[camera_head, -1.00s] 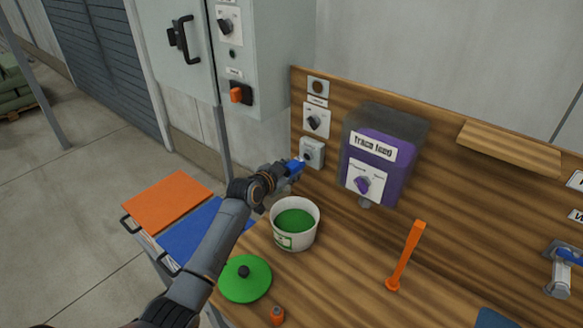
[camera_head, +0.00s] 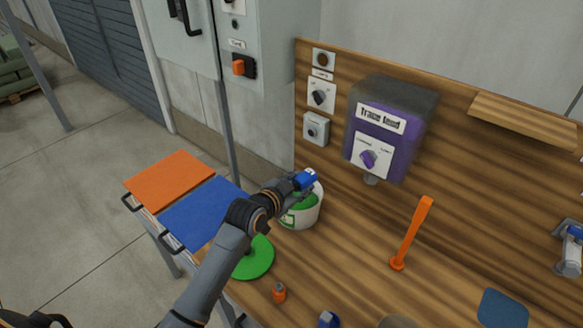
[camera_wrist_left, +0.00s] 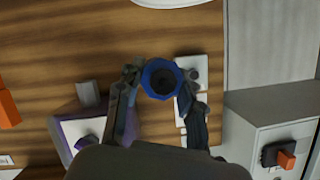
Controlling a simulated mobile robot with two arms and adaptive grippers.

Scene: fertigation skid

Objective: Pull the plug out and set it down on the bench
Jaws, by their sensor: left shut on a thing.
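My left gripper (camera_head: 298,186) is shut on the blue plug (camera_head: 306,179), above the rim of a white tub (camera_head: 300,218) with green contents. The wrist view shows the plug (camera_wrist_left: 161,79) end-on, a blue many-sided ring with a dark centre, between the fingers. The grey socket (camera_head: 316,128) on the wooden back panel is empty, and the plug is apart from it, lower and nearer. The bench (camera_head: 345,275) is a wooden top below the panel. My right gripper is not in view.
A green lid (camera_head: 254,260) and a small orange-brown item (camera_head: 279,292) lie on the bench near the tub. An orange upright handle (camera_head: 411,233) stands to the right, below the purple feed box (camera_head: 382,131). Bare wood lies between lid and handle.

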